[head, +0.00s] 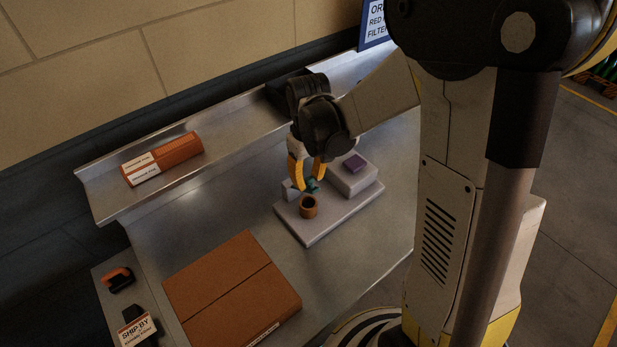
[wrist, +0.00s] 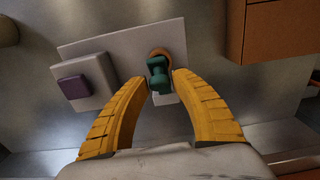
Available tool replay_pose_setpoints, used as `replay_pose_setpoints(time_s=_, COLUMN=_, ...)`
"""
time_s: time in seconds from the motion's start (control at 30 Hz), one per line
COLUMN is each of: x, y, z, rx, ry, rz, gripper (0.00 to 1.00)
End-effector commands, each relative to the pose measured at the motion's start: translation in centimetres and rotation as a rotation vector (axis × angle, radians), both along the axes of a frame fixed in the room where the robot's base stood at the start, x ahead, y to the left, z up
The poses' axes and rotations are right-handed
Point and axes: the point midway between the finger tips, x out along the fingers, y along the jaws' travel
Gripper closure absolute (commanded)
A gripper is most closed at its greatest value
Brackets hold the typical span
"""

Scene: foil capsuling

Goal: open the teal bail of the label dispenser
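The label dispenser (head: 312,226) is a pale grey base on the metal bench, with a raised block carrying a purple pad (head: 354,162) and a copper-brown cup or roll (head: 308,207). The teal bail (wrist: 158,74) shows in the wrist view beside the copper part, and as a small patch (head: 313,186) in the head view. My gripper (head: 305,183) is over the dispenser with its yellow fingers pointing down. In the wrist view the fingertips (wrist: 162,83) are apart, on either side of the bail's lower end. I cannot tell whether they touch it.
A large brown carton (head: 232,290) lies at the bench's front. An orange box (head: 162,159) sits on the raised back shelf. An orange-and-black tool (head: 118,279) and a "SHIP BY" sign (head: 137,331) are at front left. Bare bench surrounds the dispenser.

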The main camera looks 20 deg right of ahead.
Motion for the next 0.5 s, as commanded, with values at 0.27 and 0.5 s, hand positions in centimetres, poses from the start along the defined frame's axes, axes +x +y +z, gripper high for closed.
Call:
replay_pose_setpoints(time_s=0.27, x=0.04, y=0.01, z=0.02, rx=0.000, ry=-0.001, rz=0.000, gripper=1.00)
replay_pose_setpoints(time_s=0.5, x=0.10, y=0.03, z=0.03, rx=0.001, ry=-0.002, rz=0.000, gripper=1.00)
